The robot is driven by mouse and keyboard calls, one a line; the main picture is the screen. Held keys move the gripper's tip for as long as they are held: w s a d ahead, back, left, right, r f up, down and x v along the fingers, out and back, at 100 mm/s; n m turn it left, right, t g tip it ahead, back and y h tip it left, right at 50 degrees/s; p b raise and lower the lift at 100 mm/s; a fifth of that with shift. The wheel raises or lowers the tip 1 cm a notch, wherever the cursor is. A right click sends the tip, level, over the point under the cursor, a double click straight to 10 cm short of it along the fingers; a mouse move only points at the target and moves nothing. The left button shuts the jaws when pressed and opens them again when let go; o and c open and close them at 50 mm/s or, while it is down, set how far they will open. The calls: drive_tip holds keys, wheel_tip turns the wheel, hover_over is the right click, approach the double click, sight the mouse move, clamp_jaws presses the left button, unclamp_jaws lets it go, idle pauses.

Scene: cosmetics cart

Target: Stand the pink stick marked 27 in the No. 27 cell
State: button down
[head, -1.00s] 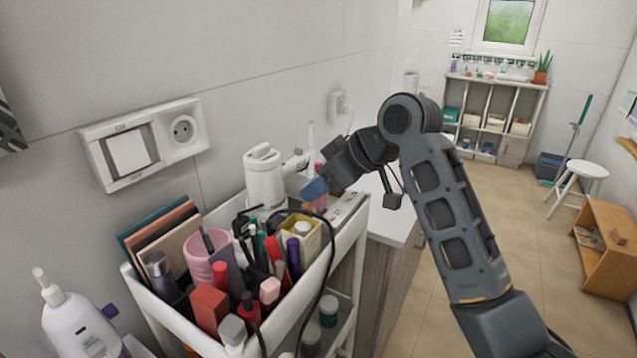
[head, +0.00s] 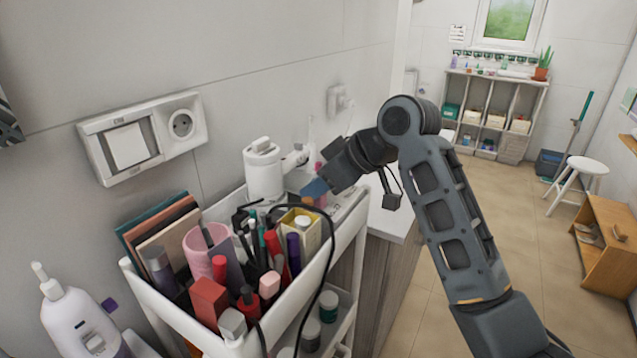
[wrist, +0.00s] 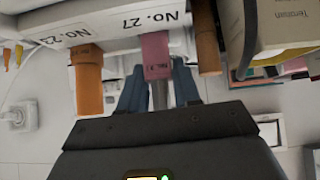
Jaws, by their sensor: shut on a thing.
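My gripper (wrist: 158,88) is shut on the pink stick (wrist: 156,52), which shows between its two blue-grey fingers in the wrist view. Dark marking on the stick's near end is too small to read surely. The stick's far part meets the white rack edge beside the "No. 27" label (wrist: 150,22). I cannot tell how deep it sits in that cell. In the head view my gripper (head: 316,188) is at the far end of the cart, over the rack, and mostly hides the stick.
An orange stick (wrist: 88,80) stands left of the pink one, near another numbered label; a brown stick (wrist: 207,48) is to its right. A white jug-like container (head: 264,170) stands close to my gripper. The cart (head: 338,262) is crowded with cosmetics, and a black cable loops over it.

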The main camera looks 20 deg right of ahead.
drive_tip(key=shift+f+b, duration=0.4)
drive_tip(key=shift+f, duration=0.5)
drive_tip(key=c, duration=0.7)
unclamp_jaws()
drive_tip(key=shift+s, duration=0.1)
drive_tip(key=b+v, duration=0.1)
drive_tip(key=v, duration=0.7)
drive_tip(key=shift+d, duration=0.1)
